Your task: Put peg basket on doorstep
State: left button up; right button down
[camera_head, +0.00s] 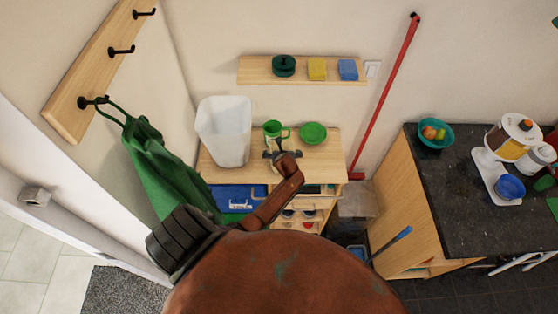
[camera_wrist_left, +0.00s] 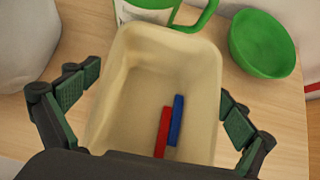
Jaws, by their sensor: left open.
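The peg basket (camera_wrist_left: 205,65) is a cream, open-topped tub with a red peg and a blue peg inside, seen in the left wrist view. It stands on the wooden cabinet top; in the head view my left gripper (camera_head: 282,156) mostly hides it. My left gripper (camera_wrist_left: 156,95) is open, with one finger on each side of the basket. I cannot tell whether the fingers touch it. At the lower left of the head view, a dark grey mat (camera_head: 122,292) lies by the doorway on pale tiles; a separate doorstep is not clear. My right gripper is not in view.
A white bin (camera_head: 224,130) stands left of the basket, a green-handled mug (camera_head: 273,130) and green bowl (camera_head: 313,133) behind it. A green cloth (camera_head: 160,170) hangs at left. A red pole (camera_head: 388,95) leans right, before the dark counter (camera_head: 450,190).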

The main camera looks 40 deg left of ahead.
pick_arm(q)
jog(key=shift+x, duration=1.3)
jog(key=shift+s, duration=0.1)
jog(key=shift+c, duration=0.4)
jog(key=c, duration=1.3)
jog(key=shift+r, duration=0.1)
